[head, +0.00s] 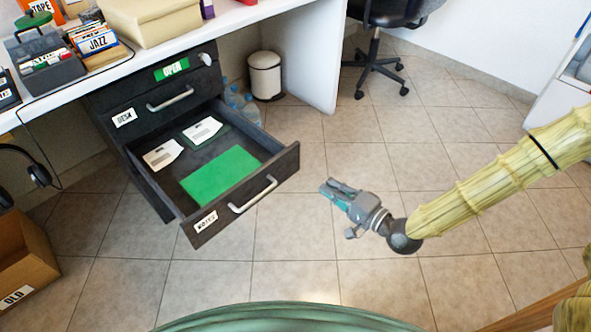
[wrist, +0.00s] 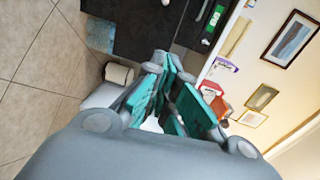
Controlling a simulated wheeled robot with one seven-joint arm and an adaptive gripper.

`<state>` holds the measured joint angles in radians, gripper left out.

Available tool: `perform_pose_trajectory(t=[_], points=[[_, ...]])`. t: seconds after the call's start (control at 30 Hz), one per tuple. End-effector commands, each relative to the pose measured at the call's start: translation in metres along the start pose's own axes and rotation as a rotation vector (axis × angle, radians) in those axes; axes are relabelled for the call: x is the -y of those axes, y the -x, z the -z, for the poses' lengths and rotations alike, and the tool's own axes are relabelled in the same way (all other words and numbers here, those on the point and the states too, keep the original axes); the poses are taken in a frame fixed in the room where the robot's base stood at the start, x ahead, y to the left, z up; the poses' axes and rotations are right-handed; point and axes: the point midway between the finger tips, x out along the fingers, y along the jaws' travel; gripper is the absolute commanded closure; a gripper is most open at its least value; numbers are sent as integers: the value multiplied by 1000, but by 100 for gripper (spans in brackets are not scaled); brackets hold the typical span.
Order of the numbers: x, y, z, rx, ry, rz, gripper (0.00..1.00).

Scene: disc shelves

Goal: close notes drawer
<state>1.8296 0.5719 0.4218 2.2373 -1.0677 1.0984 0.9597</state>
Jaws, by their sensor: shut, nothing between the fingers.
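The notes drawer (head: 210,218) is the dark lower drawer under the desk, with a white "NOTES" label and a light bar handle (head: 253,195). It is pulled far out. A green sheet (head: 219,175) and two white labelled items (head: 203,130) lie inside it. My gripper (head: 326,187) is shut and empty, in the air to the right of the drawer front and apart from it. In the wrist view its teal-padded fingers (wrist: 170,95) point toward the dark drawer unit (wrist: 140,25); the notes drawer's handle is not clear there.
The upper drawer (head: 172,95), labelled "DESK", is shut, with a green "OPEN" sign above it. A white bin (head: 265,75) and clear bottles (head: 240,100) stand behind the drawer. A cardboard box (head: 22,262) is at the left. The tiled floor before the drawer is clear.

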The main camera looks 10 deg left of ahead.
Motion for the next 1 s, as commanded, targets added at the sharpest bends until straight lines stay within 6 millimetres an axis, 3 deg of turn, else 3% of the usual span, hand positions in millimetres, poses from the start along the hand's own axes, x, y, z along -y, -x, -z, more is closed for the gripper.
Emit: perform_pose_trajectory(t=[0.43,1.0], points=[[8,-20,11,4,-24,98,100],[15,-111,10,4,-23,96,100]])
